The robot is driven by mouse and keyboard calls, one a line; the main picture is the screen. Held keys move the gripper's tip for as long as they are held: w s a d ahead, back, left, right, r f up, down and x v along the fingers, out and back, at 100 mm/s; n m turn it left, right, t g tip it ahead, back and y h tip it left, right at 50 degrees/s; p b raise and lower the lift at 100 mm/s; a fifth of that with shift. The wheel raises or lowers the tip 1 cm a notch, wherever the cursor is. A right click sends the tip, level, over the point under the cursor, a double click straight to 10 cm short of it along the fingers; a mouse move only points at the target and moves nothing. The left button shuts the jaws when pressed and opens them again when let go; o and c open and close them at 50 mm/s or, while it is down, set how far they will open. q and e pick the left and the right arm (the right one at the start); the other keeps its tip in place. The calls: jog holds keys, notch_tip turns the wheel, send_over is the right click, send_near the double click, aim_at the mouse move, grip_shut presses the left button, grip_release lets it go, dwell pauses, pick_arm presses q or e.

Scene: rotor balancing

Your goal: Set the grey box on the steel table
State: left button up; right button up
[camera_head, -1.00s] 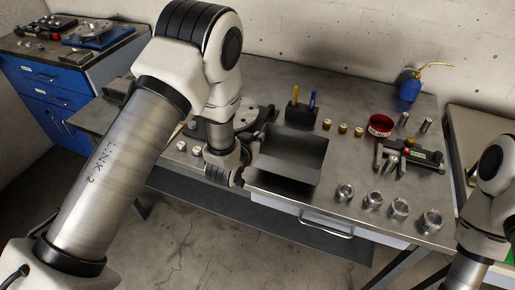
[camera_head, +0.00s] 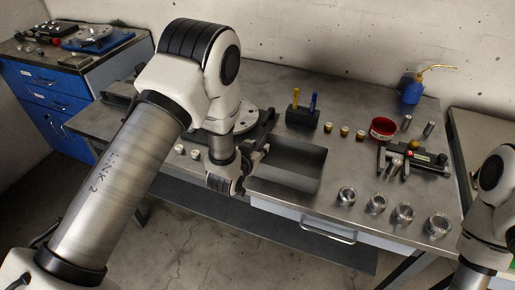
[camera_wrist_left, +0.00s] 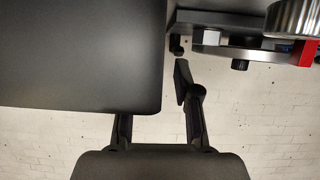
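The grey box (camera_head: 290,170) is an open-topped, dark tray-like box at the front of the steel table (camera_head: 350,97), overlapping its front edge in the head view. I cannot tell whether it touches the tabletop. My left gripper (camera_head: 256,153) is at the box's left wall and appears shut on it. In the left wrist view the box (camera_wrist_left: 80,55) fills the upper left and hides one finger; the other finger shows just beside its edge. My right arm shows at the right edge; its gripper is out of view.
Behind the box stand a pen holder (camera_head: 301,117) and a round-plated fixture (camera_head: 245,118). Several metal rings (camera_head: 403,212) lie to the right, near a black balancing stand (camera_head: 418,160), a red ring (camera_head: 382,129) and a blue oil can (camera_head: 411,92).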

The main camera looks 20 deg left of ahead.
pick_arm(q)
jog(key=shift+r, duration=0.25)
jog(key=shift+s, duration=0.35)
jog(key=d+b+v, duration=0.1)
jog(key=b+v, duration=0.1)
jog(key=v, duration=0.9)
jog(key=s+a+f+g, duration=0.2)
jog(key=s+f+g, duration=0.2)
jog(key=s+f, duration=0.3)
jog(key=s+a+f+g, duration=0.1)
jog(key=s+f+g, duration=0.3)
jog(key=f, duration=0.6)
jog(key=s+f+g, duration=0.2)
jog(key=s+f, duration=0.2)
jog(key=s, duration=0.4)
jog(key=s+a+f+n+g, duration=0.1)
jog(key=s+f+g, duration=0.2)
jog(key=s, duration=0.5)
jog(key=shift+f+y, duration=0.4)
jog(key=shift+f, duration=0.1)
